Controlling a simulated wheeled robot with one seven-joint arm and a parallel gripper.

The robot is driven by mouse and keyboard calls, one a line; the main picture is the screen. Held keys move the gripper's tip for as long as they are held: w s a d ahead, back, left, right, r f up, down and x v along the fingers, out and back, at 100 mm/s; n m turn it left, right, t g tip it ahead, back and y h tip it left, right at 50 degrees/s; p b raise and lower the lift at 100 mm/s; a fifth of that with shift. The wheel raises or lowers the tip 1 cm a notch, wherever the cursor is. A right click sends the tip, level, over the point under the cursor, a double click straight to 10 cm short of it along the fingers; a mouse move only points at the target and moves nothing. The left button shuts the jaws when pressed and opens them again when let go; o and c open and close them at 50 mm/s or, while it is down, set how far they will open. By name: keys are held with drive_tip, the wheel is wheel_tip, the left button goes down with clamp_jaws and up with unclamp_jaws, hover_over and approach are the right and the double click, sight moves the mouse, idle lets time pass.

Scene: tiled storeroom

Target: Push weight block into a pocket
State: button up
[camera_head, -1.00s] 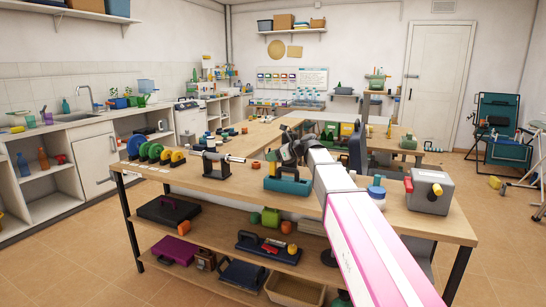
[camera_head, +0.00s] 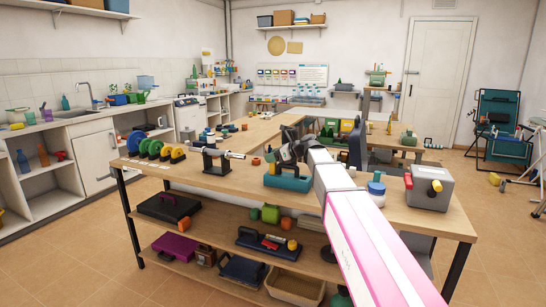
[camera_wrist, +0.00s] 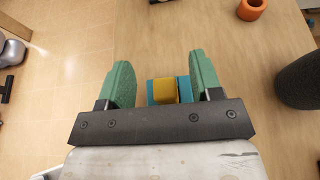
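My gripper (camera_wrist: 163,82) is over the workbench with its two green fingers spread apart. In the camera_head view, my gripper (camera_head: 291,146) is small and dark, just above a teal piece (camera_head: 287,180) on the bench. In the wrist view a yellow block (camera_wrist: 163,91) shows between the fingers, with gaps on both sides. A teal piece (camera_wrist: 184,90) shows behind and beside the yellow block. I cannot tell whether the yellow block is the weight block, nor how far below the fingertips it lies. No pocket opening can be made out.
On the bench (camera_head: 230,188), several coloured discs (camera_head: 150,149) stand at left. A dark stand with a bar (camera_head: 214,160) is left of my gripper. A grey box (camera_head: 428,187) is at right. An orange ring (camera_wrist: 252,9) and a dark rounded object (camera_wrist: 298,80) show at wrist-view right.

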drive_tip(key=shift+f, duration=0.1)
drive_tip(key=v, duration=1)
drive_tip(key=shift+s+d+r, duration=0.1)
drive_tip(key=shift+d+r, duration=0.2)
